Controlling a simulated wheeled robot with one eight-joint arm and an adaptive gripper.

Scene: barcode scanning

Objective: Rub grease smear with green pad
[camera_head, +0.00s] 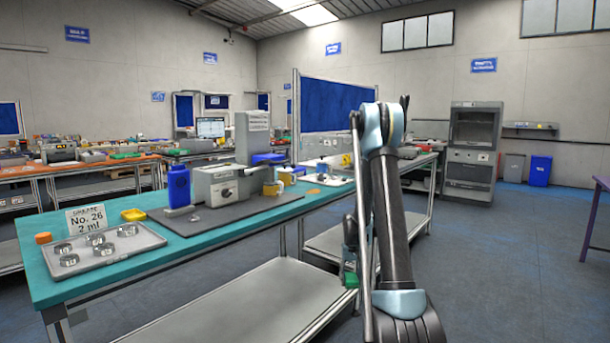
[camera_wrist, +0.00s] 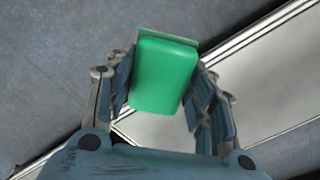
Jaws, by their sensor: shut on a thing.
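My gripper (camera_wrist: 165,75) is shut on a green pad (camera_wrist: 163,72), with one finger on each side of it in the wrist view. In the head view the pad (camera_head: 351,280) shows as a small green block low beside my arm, in front of the teal bench (camera_head: 215,254) and below its top. Part of the gripper is hidden by the arm there. A small orange-brown patch (camera_head: 313,191) lies on the bench top to the right of the dark mat; I cannot tell for sure that it is the grease smear.
A grey tray with metal rings (camera_head: 133,245), a grease sign (camera_head: 88,219), a yellow dish (camera_head: 134,214), a blue bottle (camera_head: 179,186) and a grey machine (camera_head: 222,184) stand on the bench. A lower metal shelf (camera_head: 245,300) sits under it.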

